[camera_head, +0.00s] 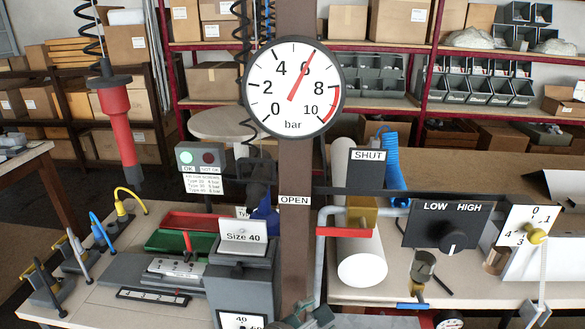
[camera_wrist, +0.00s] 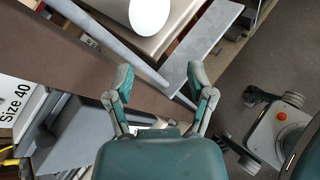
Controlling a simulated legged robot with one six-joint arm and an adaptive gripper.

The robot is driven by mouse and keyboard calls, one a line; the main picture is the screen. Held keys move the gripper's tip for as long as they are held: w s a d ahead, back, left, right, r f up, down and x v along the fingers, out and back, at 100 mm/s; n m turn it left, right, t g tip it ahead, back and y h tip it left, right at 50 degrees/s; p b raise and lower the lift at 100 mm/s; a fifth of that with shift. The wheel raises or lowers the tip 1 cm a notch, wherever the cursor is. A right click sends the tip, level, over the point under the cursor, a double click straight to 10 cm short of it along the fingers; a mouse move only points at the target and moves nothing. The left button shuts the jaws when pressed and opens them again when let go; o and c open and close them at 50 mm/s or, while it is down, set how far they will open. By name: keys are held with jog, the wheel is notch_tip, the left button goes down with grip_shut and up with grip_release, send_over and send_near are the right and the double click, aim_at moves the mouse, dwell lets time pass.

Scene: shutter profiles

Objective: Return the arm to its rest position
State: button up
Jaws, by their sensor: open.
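My gripper (camera_wrist: 160,82) is open in the wrist view, its two teal fingers spread apart with nothing held between them. Behind the gap lie the brown post and a grey pipe. In the head view, part of my teal gripper (camera_head: 306,316) shows at the bottom edge, in front of the foot of the brown post (camera_head: 297,230). Most of the arm is out of the head view. What appears to be part of my own body shows at the right of the wrist view.
The Size 40 block (camera_head: 243,237) stands left of the post; it also shows in the wrist view (camera_wrist: 20,110). A white cylinder (camera_head: 362,268), a LOW/HIGH knob panel (camera_head: 449,226) and a numbered dial (camera_head: 530,232) stand right. The pressure gauge (camera_head: 293,88) reads near 6.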

jog(key=s+d+r+m+g+y, duration=0.2)
jog(key=s+d+m+y, duration=0.2)
jog(key=m, duration=0.7)
jog(key=s+d+r+m+g+y, duration=0.2)
jog(key=s+d+m+y, duration=0.2)
jog(key=d+m, duration=0.3)
jog(key=m, duration=0.5)
jog(key=shift+s+d+r+g+y, duration=0.25)
jog(key=shift+s+r+g+y, duration=0.05)
jog(key=shift+r+g+y, duration=0.1)
dwell(0.4)
